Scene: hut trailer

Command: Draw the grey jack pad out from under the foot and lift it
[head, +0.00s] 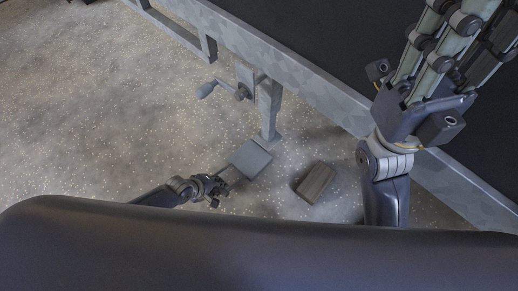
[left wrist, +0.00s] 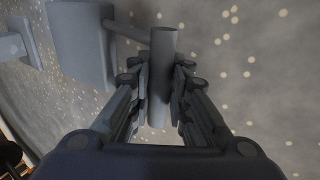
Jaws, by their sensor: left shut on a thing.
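The grey jack pad (head: 250,158) is a flat square plate with a rod and a crossbar handle. My left gripper (head: 215,186) is shut on that handle (left wrist: 162,70), with the fingers on both sides of the bar. The pad (left wrist: 80,45) shows at the upper left of the left wrist view, and a gap separates it from the foot (left wrist: 12,48). In the head view the foot (head: 268,138) is at the base of the jack leg, just behind the pad. The pad's height above the floor is unclear. My right gripper (head: 462,40) is at upper right, its fingertips out of frame.
A brown block (head: 317,182) lies on the speckled floor right of the pad. The jack's crank (head: 207,90) sticks out left of the leg (head: 270,105). The trailer's grey frame rail (head: 300,75) runs diagonally behind. Floor at left is clear.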

